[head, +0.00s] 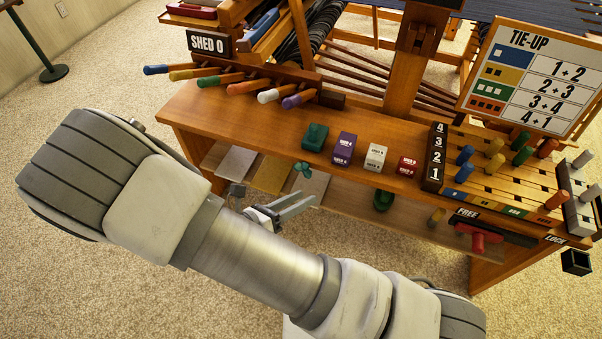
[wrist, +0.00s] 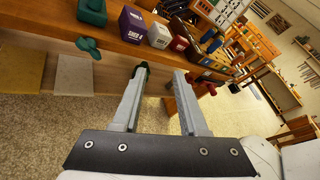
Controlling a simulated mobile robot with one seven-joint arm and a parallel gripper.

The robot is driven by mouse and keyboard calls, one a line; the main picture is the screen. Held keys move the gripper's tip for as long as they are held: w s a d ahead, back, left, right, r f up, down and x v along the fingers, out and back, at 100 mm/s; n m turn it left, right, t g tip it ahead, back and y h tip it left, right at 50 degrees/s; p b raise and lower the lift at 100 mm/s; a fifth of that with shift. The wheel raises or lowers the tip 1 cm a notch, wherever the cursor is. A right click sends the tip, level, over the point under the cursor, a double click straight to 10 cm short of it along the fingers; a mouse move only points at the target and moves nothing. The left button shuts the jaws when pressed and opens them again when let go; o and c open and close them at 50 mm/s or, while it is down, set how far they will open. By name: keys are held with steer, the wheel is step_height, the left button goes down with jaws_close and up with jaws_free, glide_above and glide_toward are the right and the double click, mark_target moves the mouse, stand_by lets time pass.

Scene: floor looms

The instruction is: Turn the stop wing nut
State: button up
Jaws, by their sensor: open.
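A green wing nut (head: 303,169) sits at the front edge of the wooden bench, below the green block. It also shows in the wrist view (wrist: 88,47), up and left of my fingers. My gripper (head: 300,203) is in front of the bench, a little below and beside the wing nut and apart from it. In the wrist view my gripper (wrist: 160,70) is open, with its two grey fingers spread and nothing seen held between them. A dark green piece shows behind the left fingertip in that view. My arm hides part of the gripper in the head view.
On the bench stand a green block (head: 315,137), a purple block (head: 344,148), a white block (head: 376,157) and a red block (head: 408,167). A pegged tie-up board (head: 500,165) is at right. Below, a red handle (head: 478,237) sticks out by FREE. Carpet lies open in front.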

mark_target(302, 173)
steer(key=s+a+f+n+t+y+b, duration=0.1)
steer(key=a+f+n+t+y, duration=0.25)
steer(key=f+n, duration=0.25)
steer(key=a+f+n+t+y+b, duration=0.2)
steer(key=f+n+t, duration=0.2)
steer(key=f+n, duration=0.15)
steer(key=b+x, duration=0.3)
steer(key=x, duration=1.4)
steer(key=shift+d, duration=0.15)
jaws_close()
